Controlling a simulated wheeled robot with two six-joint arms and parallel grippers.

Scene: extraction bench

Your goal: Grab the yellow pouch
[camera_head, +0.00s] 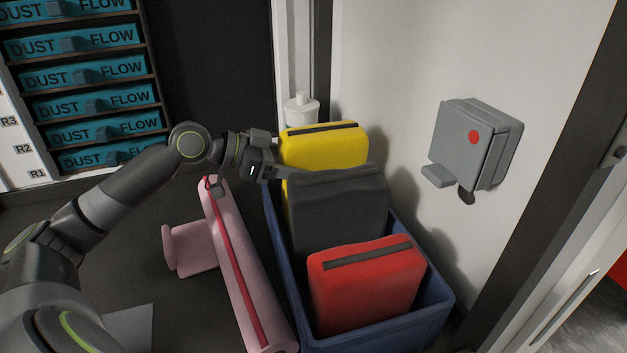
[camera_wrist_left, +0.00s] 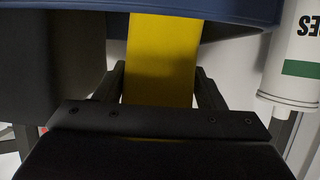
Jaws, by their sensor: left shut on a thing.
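The yellow pouch (camera_head: 325,148) stands upright at the back of the blue bin, with a dark strip along its top. My left gripper (camera_head: 280,172) reaches in from the left and is shut on the yellow pouch at its left side. In the left wrist view the yellow pouch (camera_wrist_left: 162,60) lies between the two fingers of my left gripper (camera_wrist_left: 160,88). The dark grey pouch in front hides the yellow pouch's lower part. My right gripper is not in view.
The blue bin (camera_head: 432,300) also holds a dark grey pouch (camera_head: 338,210) and a red pouch (camera_head: 368,285). A pink case (camera_head: 235,265) lies left of the bin. A white bottle (camera_head: 301,108) stands behind. A grey wall box (camera_head: 470,140) is at right.

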